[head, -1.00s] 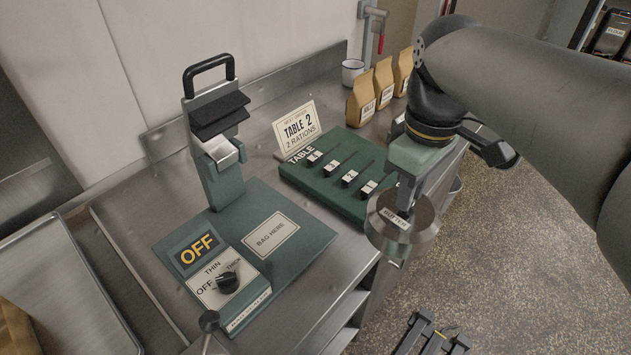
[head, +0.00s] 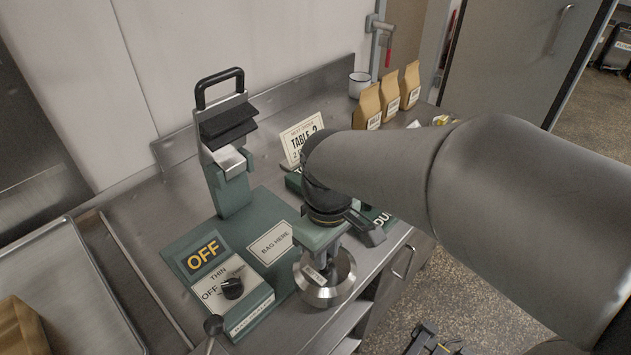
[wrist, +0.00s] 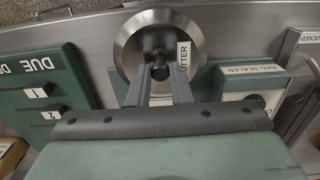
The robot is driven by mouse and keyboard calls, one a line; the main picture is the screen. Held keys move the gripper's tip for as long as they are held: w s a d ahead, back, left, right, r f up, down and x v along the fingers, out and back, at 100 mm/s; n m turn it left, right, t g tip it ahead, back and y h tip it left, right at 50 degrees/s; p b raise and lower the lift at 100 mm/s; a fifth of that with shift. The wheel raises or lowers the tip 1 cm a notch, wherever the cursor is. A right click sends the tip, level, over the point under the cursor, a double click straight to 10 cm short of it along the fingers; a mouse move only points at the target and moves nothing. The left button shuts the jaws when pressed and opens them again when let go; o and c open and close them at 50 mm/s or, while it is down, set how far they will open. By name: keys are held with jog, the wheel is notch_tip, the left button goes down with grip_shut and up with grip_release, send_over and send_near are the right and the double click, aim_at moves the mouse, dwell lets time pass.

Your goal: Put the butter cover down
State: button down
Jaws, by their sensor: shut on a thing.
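The butter cover (head: 325,283) is a round, shiny metal lid with a knob and a white label. In the wrist view the lid (wrist: 133,42) shows from above, with the label "UTTER" partly readable. My gripper (wrist: 160,76) is shut on its dark knob. In the head view my gripper (head: 318,243) is above the lid, beside the front right of the green bag sealer. The lid looks roughly level. I cannot tell whether its rim touches anything below.
The green bag sealer (head: 187,255) with an "OFF" sign stands at left. The green "DUE" board (wrist: 32,92) is partly hidden by my arm in the head view. The counter's front edge is close to the lid.

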jog(key=shift+f, duration=0.1)
jog(key=shift+f+b, duration=0.45)
jog(key=shift+f, duration=0.1)
jog(key=c, duration=1.3)
grip_release()
jog(key=shift+r, duration=0.1)
notch_tip(320, 180, up, 13)
jog(key=p, duration=0.1)
jog(key=d+f+m, duration=0.1)
jog(key=f, duration=0.1)
jog(key=s+d+f+m, duration=0.1)
jog(key=d+f, duration=0.1)
jog(key=s+d+f+m, duration=0.1)
jog(key=f+m, duration=0.1)
jog(key=f, duration=0.1)
jog(key=shift+s+d, duration=0.2)
jog(key=shift+d, duration=0.2)
jog(key=s+d+f+m, duration=0.1)
jog(key=f, duration=0.1)
jog(key=s+d+f+m, duration=0.1)
jog(key=s+f, duration=0.1)
jog(key=s+d+f+m, duration=0.1)
jog(key=d+f+m, duration=0.1)
jog(key=f, duration=0.1)
jog(key=shift+s+f, duration=0.1)
jog(key=shift+s, duration=0.05)
